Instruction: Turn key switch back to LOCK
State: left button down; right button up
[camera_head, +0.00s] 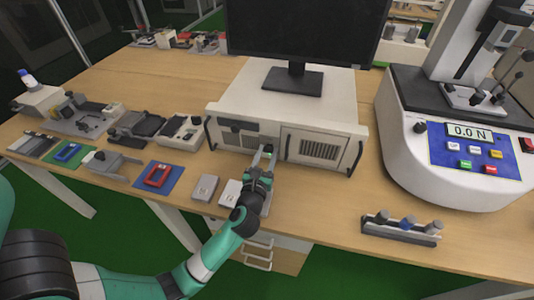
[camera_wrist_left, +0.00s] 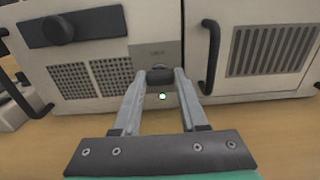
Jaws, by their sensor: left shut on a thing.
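The key switch (camera_wrist_left: 160,75) is a small dark key or knob on the lower front of the white cabinet (camera_head: 297,134), below a light grey label plate (camera_wrist_left: 156,52). Its lettering is too small to read surely. My left gripper (camera_wrist_left: 162,78) is shut on the key switch, one finger on each side. In the head view the left gripper (camera_head: 266,153) reaches the cabinet front between its two door panels and hides the switch. The switch's exact turn angle cannot be told. My right gripper is not in view.
A monitor (camera_head: 300,30) stands on the cabinet. Black handles (camera_wrist_left: 212,48) flank the switch area. A force tester (camera_head: 465,150) stands at right, a grey fixture with knobs (camera_head: 402,228) at front right. Several fixtures and a red frame (camera_head: 158,175) lie at left.

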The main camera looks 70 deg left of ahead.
pick_arm(q)
jog(key=shift+n, duration=0.3)
jog(key=n+p, duration=0.1)
jog(key=n, duration=0.6)
jog(key=shift+n, duration=0.4)
jog(key=n+b, duration=0.1)
jog(key=n, duration=0.3)
jog(key=shift+n, duration=0.3)
jog(key=shift+n+b, duration=0.65)
jog(key=shift+n, duration=1.95)
jog(key=shift+c, duration=2.2)
grip_release()
